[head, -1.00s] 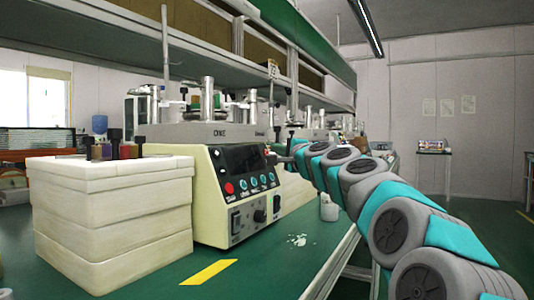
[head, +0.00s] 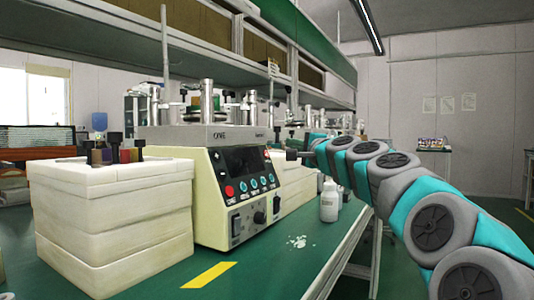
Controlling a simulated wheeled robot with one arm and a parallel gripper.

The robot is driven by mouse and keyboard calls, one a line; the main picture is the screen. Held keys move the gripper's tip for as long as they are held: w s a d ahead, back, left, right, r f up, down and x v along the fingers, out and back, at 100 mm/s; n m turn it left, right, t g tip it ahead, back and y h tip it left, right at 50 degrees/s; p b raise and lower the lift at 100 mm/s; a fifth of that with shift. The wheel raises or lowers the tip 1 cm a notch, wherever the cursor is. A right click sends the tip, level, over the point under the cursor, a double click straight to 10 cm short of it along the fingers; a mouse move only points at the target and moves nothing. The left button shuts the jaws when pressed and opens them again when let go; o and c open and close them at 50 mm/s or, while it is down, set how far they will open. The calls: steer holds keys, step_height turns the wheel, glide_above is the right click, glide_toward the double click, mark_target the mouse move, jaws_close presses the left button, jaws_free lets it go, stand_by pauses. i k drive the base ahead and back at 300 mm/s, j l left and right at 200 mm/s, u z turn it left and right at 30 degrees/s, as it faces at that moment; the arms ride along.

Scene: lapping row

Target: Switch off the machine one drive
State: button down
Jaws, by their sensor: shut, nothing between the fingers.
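Machine one (head: 208,215) is a cream box with a grey top marked ONE, standing on the green bench. Its dark front panel (head: 243,160) carries a red round button (head: 229,191), several teal buttons (head: 254,183), a black knob (head: 259,217) and a dark rocker-like switch (head: 236,226). I cannot read their labels or tell whether the drive is on. My gripper (head: 291,154) is small and dark at the arm's end, right of the panel and apart from it in the picture. It is shut and empty.
A stack of white blocks (head: 110,215) with dark-topped bottles stands left of the machine. A white bottle (head: 329,201) stands on the bench at right. White bits (head: 298,241) and yellow tape (head: 208,274) lie in front. A shelf runs above.

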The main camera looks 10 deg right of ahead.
mark_target(237, 221)
steer(key=k+l, duration=0.2)
steer(key=k, duration=0.3)
steer(key=k+l, duration=0.15)
steer(key=k, duration=0.3)
